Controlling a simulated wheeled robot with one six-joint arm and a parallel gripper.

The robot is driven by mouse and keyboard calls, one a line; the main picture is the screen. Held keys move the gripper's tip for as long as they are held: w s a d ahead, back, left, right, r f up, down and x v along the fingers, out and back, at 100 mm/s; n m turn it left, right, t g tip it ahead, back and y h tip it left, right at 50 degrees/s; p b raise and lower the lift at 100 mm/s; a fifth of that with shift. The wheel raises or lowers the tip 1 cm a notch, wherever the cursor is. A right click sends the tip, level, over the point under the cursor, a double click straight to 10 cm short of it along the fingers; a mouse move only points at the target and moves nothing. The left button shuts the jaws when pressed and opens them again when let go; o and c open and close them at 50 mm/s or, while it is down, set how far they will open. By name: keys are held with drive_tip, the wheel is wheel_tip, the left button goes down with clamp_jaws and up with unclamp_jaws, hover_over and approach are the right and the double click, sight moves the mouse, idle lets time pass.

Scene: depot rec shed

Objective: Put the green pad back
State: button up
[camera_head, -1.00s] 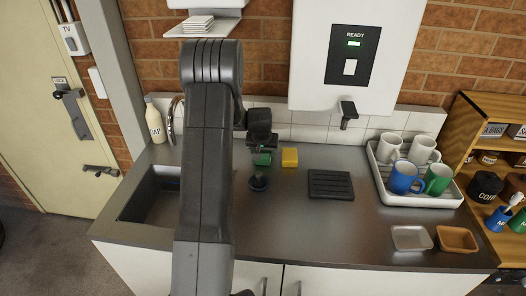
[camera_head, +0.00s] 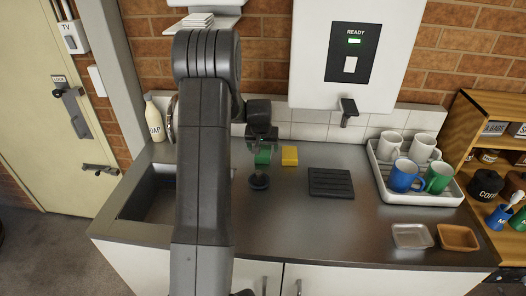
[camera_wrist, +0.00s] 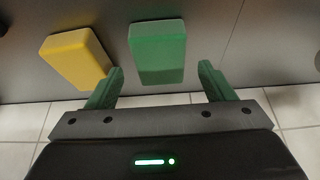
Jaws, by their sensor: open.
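The green pad (camera_wrist: 157,50) lies on the grey counter against the tiled wall side. In the head view the green pad (camera_head: 263,157) shows just below my gripper (camera_head: 262,140), partly hidden by it. In the wrist view my gripper (camera_wrist: 160,88) is open, with one green finger to each side of the pad's near end. The fingers appear apart from the pad, and nothing is held. A yellow pad (camera_wrist: 77,57) lies beside the green one, to its left in the wrist view and to its right in the head view (camera_head: 289,156).
A black ribbed mat (camera_head: 330,183) lies to the right, and a white tray (camera_head: 420,200) with several mugs beyond. The sink (camera_head: 150,195) is left. The front counter middle is clear.

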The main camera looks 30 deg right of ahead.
sight(263, 151)
drive_tip(key=b+v, duration=0.1)
drive_tip(key=v, duration=0.8)
drive_tip(key=p+x, duration=0.1)
drive_tip(key=x, duration=0.9)
drive_tip(key=shift+w+f+p, duration=0.1)
drive_tip(key=shift+f+p, duration=0.2)
drive_tip(key=shift+p, duration=0.05)
drive_tip(key=shift+x, duration=0.8)
drive_tip(key=shift+r, duration=0.2)
